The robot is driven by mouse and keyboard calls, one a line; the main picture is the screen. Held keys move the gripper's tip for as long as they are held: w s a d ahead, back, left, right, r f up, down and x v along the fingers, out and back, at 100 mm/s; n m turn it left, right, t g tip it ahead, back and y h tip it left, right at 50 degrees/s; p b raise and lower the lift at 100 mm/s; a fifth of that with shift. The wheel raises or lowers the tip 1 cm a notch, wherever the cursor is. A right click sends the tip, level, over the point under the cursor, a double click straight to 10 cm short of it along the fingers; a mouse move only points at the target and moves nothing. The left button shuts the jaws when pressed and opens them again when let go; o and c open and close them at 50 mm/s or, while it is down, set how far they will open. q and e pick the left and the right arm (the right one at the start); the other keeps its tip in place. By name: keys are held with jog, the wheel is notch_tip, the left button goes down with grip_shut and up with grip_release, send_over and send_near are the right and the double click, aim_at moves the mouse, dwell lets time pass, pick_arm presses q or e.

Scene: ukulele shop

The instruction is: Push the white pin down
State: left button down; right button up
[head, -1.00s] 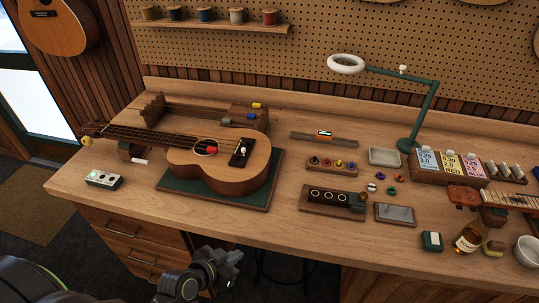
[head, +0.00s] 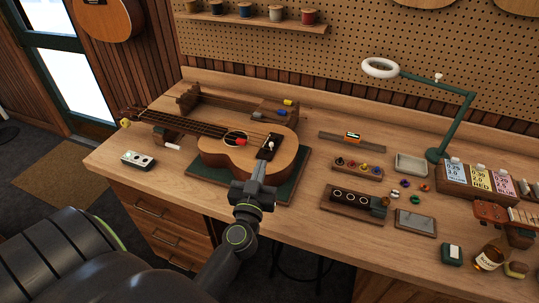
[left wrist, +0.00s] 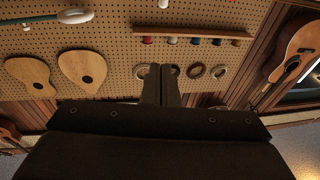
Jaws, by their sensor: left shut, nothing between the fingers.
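The ukulele (head: 224,150) lies on a dark green mat (head: 290,188) on the workbench, its neck pointing left. A small white pin (head: 271,145) shows at the dark bridge (head: 276,139) on its body. A red piece (head: 240,142) sits by the sound hole. My left gripper (head: 262,164) is shut and empty, its fingertips over the front of the ukulele body, just short of the bridge in the picture. I cannot tell whether they touch anything. In the left wrist view the closed fingers (left wrist: 161,84) face the pegboard wall; the pin does not show there. My right gripper is not in view.
A small device (head: 138,160) lies left of the ukulele. A wooden rack (head: 190,98) stands behind it. To the right are a slotted wooden block (head: 352,202), a grey tray (head: 411,164) and a green lamp (head: 438,152). The bench front edge is mostly clear.

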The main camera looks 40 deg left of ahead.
pick_arm(q)
jog(key=r, duration=0.2)
send_over(271, 147)
jog(key=r+v, duration=0.1)
jog(key=v, duration=0.3)
jog(key=shift+s+f+p, duration=0.25)
jog(key=shift+f+p, duration=0.05)
jog(key=shift+f, duration=0.15)
jog(key=shift+w+a+f+b, duration=0.1)
jog(key=shift+w+f+b, duration=0.15)
jog(key=shift+f+b, duration=0.25)
jog(key=shift+w+a+f+b, duration=0.1)
jog(key=shift+w+f+b, duration=0.25)
jog(key=shift+f, duration=0.3)
jog(key=shift+w+a+f+b, duration=0.1)
jog(key=shift+w+f+b, duration=0.15)
jog(key=shift+f+b, duration=0.4)
jog(key=shift+f, duration=1.25)
jog(key=shift+s, duration=0.1)
